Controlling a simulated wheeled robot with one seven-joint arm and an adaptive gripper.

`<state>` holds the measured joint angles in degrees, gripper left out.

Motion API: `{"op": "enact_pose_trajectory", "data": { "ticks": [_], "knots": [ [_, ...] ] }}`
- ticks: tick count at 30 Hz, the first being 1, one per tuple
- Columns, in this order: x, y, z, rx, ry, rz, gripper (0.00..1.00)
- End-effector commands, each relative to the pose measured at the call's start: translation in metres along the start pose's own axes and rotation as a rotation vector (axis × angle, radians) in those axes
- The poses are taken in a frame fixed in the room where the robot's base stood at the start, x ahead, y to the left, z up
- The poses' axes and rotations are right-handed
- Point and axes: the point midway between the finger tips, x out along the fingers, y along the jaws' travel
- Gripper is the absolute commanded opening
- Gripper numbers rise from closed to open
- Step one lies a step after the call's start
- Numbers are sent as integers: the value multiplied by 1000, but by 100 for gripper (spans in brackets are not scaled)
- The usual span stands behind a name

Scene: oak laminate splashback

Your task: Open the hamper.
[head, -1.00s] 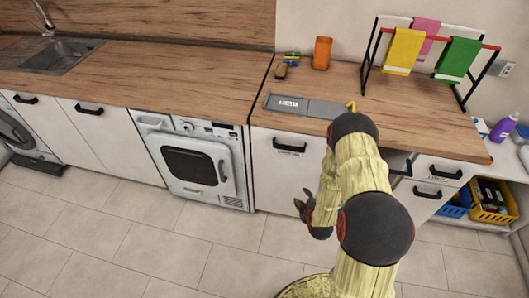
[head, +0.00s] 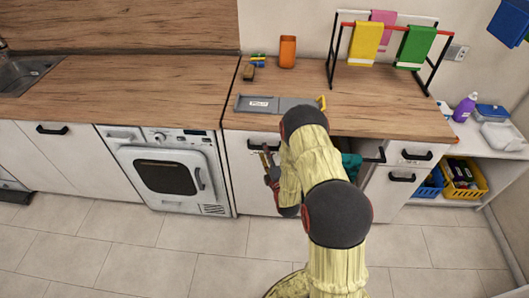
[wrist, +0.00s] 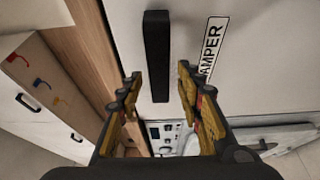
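The hamper is a white cabinet front (head: 240,180) under the counter, right of the white machine. Its black bar handle (head: 262,146) is near the top edge. In the wrist view the handle (wrist: 157,55) is seen close up, with the hamper label (wrist: 212,47), partly cut off by a finger, beside it. My gripper (head: 267,160) is just below the handle in the head view. In the wrist view it is open (wrist: 160,80), with the handle's near end between its two fingers. Contact cannot be told. The hamper front looks closed; my arm hides its right part.
Right of my arm, a front with a black handle (head: 376,157) stands out, with teal cloth (head: 351,166) behind it. The counter (head: 375,95) holds a grey tray (head: 285,104), an orange cup (head: 288,52) and a towel rack (head: 333,60). Floor tiles in front are clear.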

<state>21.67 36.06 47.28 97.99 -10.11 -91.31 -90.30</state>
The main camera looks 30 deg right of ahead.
Motion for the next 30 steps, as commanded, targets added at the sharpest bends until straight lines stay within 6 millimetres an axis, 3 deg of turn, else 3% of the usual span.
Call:
{"op": "enact_pose_trajectory", "data": {
  "ticks": [5, 13, 30],
  "knots": [
    [13, 0, 0, 1, 1, 1, 36],
    [14, 1, 0, 1, 0, 0, 36],
    [14, 0, 0, 1, 0, 0, 5]
  ]
}}
